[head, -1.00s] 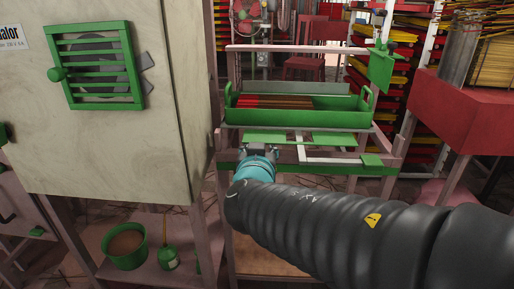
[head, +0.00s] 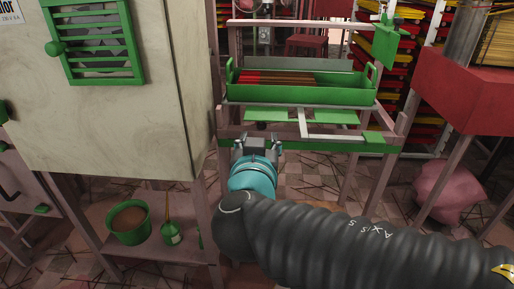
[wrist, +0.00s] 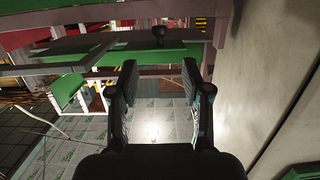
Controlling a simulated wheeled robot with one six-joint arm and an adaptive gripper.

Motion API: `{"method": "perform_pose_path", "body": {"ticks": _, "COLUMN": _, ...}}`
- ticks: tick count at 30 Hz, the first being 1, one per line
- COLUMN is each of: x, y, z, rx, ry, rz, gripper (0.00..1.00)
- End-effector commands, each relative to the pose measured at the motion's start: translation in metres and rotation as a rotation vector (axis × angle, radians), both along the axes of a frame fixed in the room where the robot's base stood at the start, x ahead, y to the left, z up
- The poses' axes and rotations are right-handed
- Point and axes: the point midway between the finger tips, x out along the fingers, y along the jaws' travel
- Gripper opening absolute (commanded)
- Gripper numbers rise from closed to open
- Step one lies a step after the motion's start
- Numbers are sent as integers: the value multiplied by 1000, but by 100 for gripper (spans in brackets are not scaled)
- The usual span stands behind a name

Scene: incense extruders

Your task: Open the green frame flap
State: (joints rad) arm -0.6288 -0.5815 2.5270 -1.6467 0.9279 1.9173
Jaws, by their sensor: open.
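The green frame part (head: 325,144) is a long green front rail on the pinkish stand below the tray, and I cannot tell from the head view where its flap ends. In the wrist view a green panel (wrist: 130,56) with a small dark knob (wrist: 158,32) at its upper edge lies beyond the fingertips. My gripper (head: 258,141) is open and empty, its two fingers at the left end of the rail in the head view. In the wrist view my gripper (wrist: 157,75) shows floor between its fingers; contact with the panel cannot be told.
A green tray (head: 300,94) of dark red and brown sticks stands on the stand. A pale cabinet (head: 150,110) with a green louvre (head: 95,40) is close on the left. A red table (head: 465,95) stands right. A green bucket (head: 128,237) sits low left.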

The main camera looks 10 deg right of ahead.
Motion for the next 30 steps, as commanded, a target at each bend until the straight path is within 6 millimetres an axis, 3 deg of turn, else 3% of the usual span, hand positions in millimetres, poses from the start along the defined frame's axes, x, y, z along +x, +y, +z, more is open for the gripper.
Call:
{"method": "perform_pose_path", "body": {"ticks": 9, "x": -23, "y": 9, "z": 4, "rx": 0, "ry": -1, "rz": 3, "gripper": 48}}
{"method": "perform_pose_path", "body": {"ticks": 24, "x": -28, "y": 9, "z": 5, "rx": -1, "ry": 1, "rz": -1, "gripper": 48}}
{"method": "perform_pose_path", "body": {"ticks": 30, "x": -32, "y": -14, "z": -13, "rx": -33, "ry": 113, "rz": -60, "gripper": 48}}
